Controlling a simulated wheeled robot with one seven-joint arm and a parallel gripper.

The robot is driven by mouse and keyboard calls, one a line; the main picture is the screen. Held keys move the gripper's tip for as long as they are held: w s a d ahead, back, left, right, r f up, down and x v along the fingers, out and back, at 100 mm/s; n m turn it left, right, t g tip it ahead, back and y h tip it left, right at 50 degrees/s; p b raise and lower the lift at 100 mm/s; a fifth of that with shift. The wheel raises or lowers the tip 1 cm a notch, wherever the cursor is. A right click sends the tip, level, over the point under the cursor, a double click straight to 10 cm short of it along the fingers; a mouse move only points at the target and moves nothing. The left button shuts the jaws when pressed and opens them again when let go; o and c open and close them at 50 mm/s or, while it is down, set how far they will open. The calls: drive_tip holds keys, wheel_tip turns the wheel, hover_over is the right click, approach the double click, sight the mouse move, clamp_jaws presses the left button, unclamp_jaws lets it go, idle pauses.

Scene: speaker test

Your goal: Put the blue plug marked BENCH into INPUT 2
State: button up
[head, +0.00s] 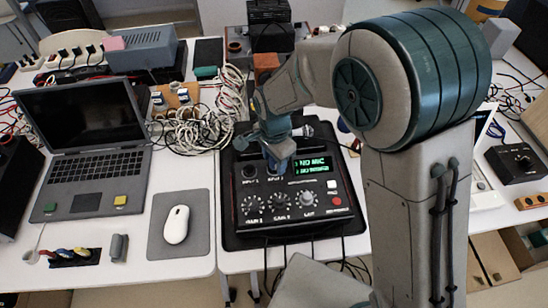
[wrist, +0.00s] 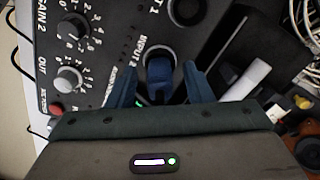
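The audio box (head: 322,206) stands on the table with knobs and a green display reading NO MIC. A blue plug (wrist: 160,78) is at the socket labelled INPUT 2 (wrist: 150,52) in the wrist view and seems to stand in it; how deep it sits I cannot tell. In the head view the blue plug (head: 281,152) is partly under my gripper (head: 274,138). The wrist view shows my gripper (wrist: 160,88) with one finger on each side of the plug and gaps between, so it is open. The BENCH mark is not readable.
The INPUT 1 socket (head: 249,172) is beside it and looks empty. A microphone (head: 303,131) lies behind the box. A laptop (head: 85,135), a mouse (head: 176,224) and tangled white cables (head: 195,130) are to the left. My arm hides much of the right side.

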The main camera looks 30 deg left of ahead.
wheel_tip(320, 180, up, 14)
idle(0.6)
drive_tip(key=shift+s+f, duration=0.1)
